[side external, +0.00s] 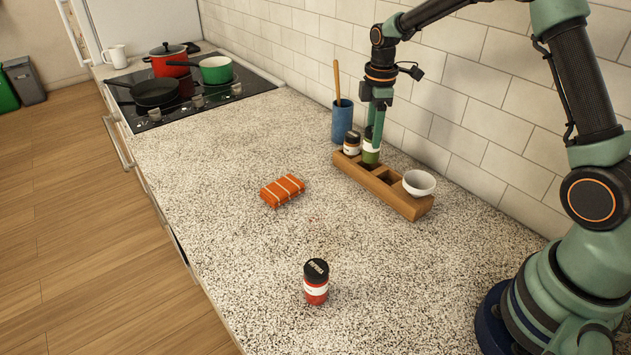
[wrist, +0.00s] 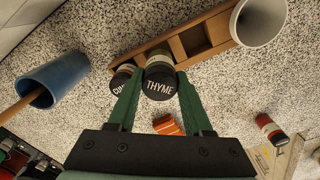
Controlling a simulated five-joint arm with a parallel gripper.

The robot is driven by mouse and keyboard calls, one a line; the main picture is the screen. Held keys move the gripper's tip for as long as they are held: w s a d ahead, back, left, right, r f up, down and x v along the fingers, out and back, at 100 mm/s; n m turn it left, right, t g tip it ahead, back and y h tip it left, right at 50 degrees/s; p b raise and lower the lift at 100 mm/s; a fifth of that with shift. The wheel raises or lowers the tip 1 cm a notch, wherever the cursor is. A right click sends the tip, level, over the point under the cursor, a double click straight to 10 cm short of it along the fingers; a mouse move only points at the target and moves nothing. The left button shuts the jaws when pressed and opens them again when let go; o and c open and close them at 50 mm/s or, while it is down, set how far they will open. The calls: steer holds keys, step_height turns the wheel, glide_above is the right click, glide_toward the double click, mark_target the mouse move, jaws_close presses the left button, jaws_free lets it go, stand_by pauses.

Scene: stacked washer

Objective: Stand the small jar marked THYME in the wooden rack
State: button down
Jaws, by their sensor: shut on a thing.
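The THYME jar (side external: 371,154) is green with a pale label. Its black lid, marked THYME, faces me in the wrist view (wrist: 159,85). My gripper (side external: 373,135) points down and is shut on this jar near its lid, one finger on each side. The jar is upright at the wooden rack (side external: 407,204), beside another black-lidded jar (side external: 352,143) at the rack's far end. Its lower end is at the rack's top edge or inside a compartment; I cannot tell whether it rests on the bottom. The rack also shows in the wrist view (wrist: 212,32).
A blue holder (side external: 342,121) with a wooden handle stands behind the far end. An orange striped packet (side external: 283,190) and a red jar (side external: 316,283) are on the otherwise clear counter.

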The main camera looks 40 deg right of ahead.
steer(key=shift+f, duration=2.1)
steer(key=shift+c, duration=1.6)
jaws_free()
steer(key=shift+f, duration=0.15)
